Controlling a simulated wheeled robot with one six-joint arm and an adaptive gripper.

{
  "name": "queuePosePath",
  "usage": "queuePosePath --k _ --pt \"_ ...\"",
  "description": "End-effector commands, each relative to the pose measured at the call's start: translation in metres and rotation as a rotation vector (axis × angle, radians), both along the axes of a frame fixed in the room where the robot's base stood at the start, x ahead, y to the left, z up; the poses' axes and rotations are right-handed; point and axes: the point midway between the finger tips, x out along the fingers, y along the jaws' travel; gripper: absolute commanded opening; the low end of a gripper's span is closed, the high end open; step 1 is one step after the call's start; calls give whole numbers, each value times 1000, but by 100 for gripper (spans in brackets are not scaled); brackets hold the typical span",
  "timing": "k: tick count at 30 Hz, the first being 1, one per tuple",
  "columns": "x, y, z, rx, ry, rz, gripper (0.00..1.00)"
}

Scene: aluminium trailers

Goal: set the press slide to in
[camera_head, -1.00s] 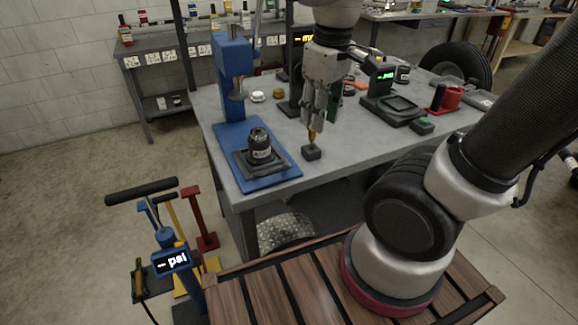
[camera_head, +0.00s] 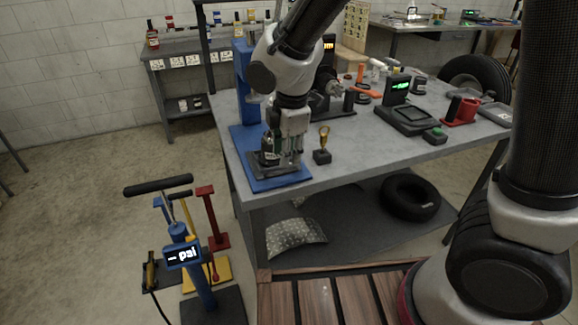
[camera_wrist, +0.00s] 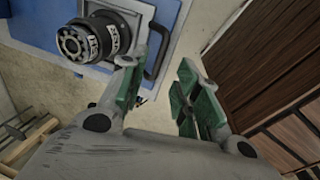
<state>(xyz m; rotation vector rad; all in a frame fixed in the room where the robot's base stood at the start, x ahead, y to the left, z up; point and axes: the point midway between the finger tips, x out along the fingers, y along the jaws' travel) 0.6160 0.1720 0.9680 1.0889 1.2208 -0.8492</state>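The blue press (camera_head: 243,75) stands at the table's left end on a blue base plate (camera_head: 285,180). Its dark slide plate (camera_wrist: 112,16) carries a black ribbed hub with white lettering (camera_wrist: 88,40), also in the head view (camera_head: 268,150). A black loop handle (camera_wrist: 166,42) sticks out from the slide's edge. My gripper (camera_head: 291,165) points down over the base plate beside the hub. In the wrist view its green-padded fingers (camera_wrist: 160,68) are apart, with the handle close to the left finger. I cannot tell whether they touch. The gripper partly hides the slide in the head view.
A small dark block holding a brass-tipped tool (camera_head: 322,152) stands right of the press base. A blue "psi" pump (camera_head: 185,255) stands on the floor at left.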

Motion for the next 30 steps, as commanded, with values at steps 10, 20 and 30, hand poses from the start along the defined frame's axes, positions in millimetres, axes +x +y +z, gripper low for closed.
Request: queuePosePath --k 10,20,30 --pt "8 2 -51 -2 3 -4 32" --pt "10 3 -56 1 0 -4 32" --pt "10 2 -55 0 1 -4 0"
